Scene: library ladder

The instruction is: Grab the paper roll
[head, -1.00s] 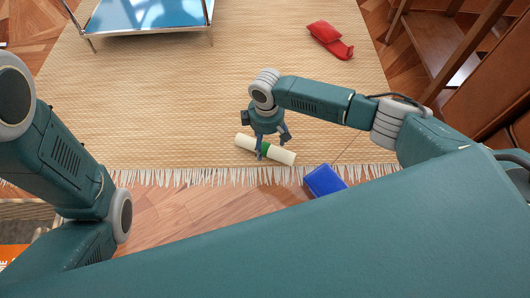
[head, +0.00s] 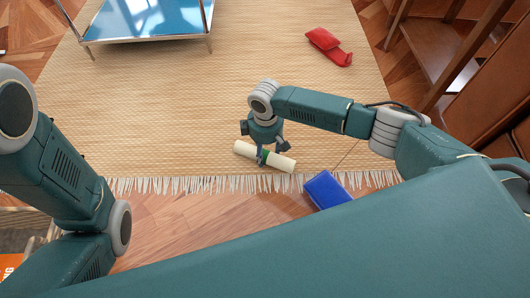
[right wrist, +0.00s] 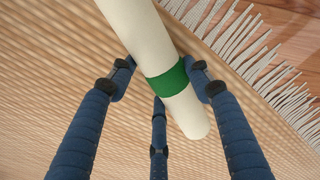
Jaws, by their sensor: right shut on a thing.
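The paper roll (head: 281,163) is a cream tube with a green band round its middle. It lies at the fringed edge of the woven rug in the head view. My right gripper (head: 263,157) is over its middle, with its fingers shut on it at the band. In the right wrist view the roll (right wrist: 146,38) runs from the top to the lower right, with blue fingers of the gripper (right wrist: 160,85) on both sides of the green band. I cannot tell whether the roll touches the rug. My left arm shows at the left, but its gripper is out of view.
A blue box-like object (head: 326,190) lies by the rug's fringe, right of the roll. A red object (head: 329,46) lies farther back on the rug (head: 150,110). A blue-topped metal table (head: 145,18) stands at the back left. Brown wooden furniture (head: 440,50) stands at the right.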

